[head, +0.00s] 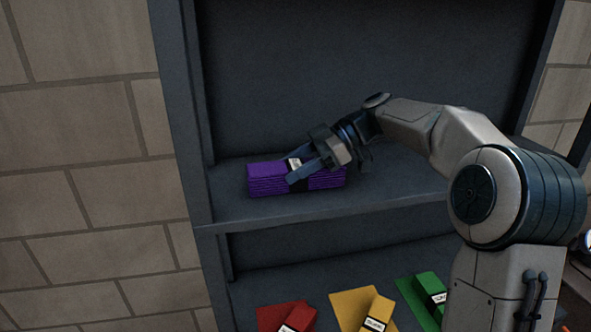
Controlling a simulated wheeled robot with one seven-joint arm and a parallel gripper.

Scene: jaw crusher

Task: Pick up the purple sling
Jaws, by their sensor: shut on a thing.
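The purple sling (265,180) is a folded, layered bundle with a white label. It lies on the upper shelf (390,195) of a dark grey rack, near the left side. My gripper (292,172) reaches in from the right and is shut on the sling around its middle, with one finger in front of it. The gripper hides part of the sling's right half and the far finger is hard to see. The sling looks level and at the shelf surface; I cannot tell if it is lifted slightly.
On the lower shelf lie a red bundle (287,316), a yellow bundle (378,313) and a green bundle (430,290), each labelled. The rack's left upright (180,120) stands close to the sling. The upper shelf is otherwise clear. A block wall (80,180) is behind.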

